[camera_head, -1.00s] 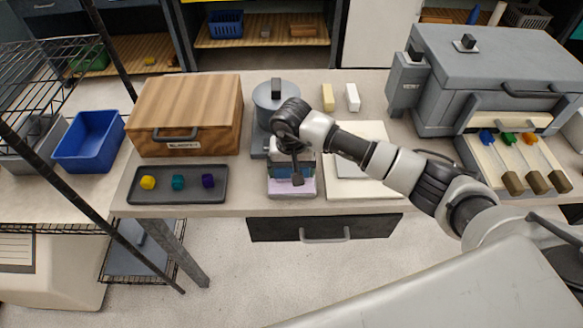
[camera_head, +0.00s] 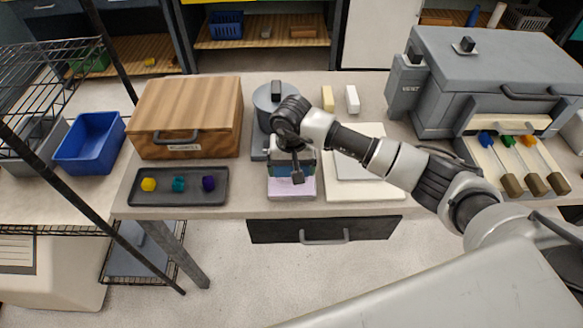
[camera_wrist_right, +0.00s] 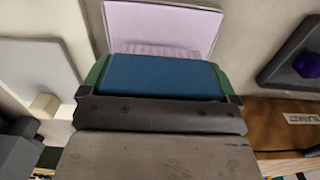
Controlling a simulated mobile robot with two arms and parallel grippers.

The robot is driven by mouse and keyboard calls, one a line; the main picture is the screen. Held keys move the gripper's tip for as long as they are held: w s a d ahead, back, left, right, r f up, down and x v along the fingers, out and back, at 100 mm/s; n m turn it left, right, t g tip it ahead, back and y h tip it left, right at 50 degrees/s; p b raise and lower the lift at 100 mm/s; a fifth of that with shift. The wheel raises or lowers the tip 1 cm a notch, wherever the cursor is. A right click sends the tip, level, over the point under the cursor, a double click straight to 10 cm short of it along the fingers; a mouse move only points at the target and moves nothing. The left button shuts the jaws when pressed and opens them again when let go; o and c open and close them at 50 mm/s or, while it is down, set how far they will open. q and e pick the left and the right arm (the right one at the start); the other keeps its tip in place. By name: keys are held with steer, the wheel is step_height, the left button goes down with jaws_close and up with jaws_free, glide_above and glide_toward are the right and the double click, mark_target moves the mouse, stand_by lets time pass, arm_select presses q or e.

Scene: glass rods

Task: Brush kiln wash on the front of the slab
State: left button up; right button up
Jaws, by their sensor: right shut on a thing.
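My right gripper (camera_head: 292,166) is shut on a brush (camera_wrist_right: 150,77) with a wide blue handle, held between green finger pads. The brush is over a shallow tray (camera_head: 292,190) of pale lilac liquid, likely the kiln wash. In the right wrist view, striped pale bristles (camera_wrist_right: 155,50) point into the tray (camera_wrist_right: 165,22); whether they touch the liquid is hard to tell. The grey slab (camera_head: 358,166) lies on a cream board (camera_head: 365,193) right of the tray, partly hidden by my right arm. My left gripper is not in view.
A grey canister (camera_head: 270,97) stands behind the gripper. A wooden box (camera_head: 185,115) and a dark tray (camera_head: 180,198) with yellow, teal and purple pieces are at left. Two small blocks (camera_head: 340,98) stand behind the board. A grey kiln-like box (camera_head: 490,75) is at right.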

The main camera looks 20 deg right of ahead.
steer(key=shift+r+p, duration=0.95)
steer(key=shift+r, duration=1.8)
steer(key=s+d+r+n, duration=0.1)
steer(key=s+d+r, duration=0.1)
steer(key=s, duration=0.5)
steer(key=s+d+r+n, duration=0.2)
steer(key=s+r, duration=0.2)
steer(key=s, duration=0.3)
steer(key=shift+s+r, duration=0.25)
steer(key=shift+s, duration=0.05)
steer(key=shift+w+a, duration=0.1)
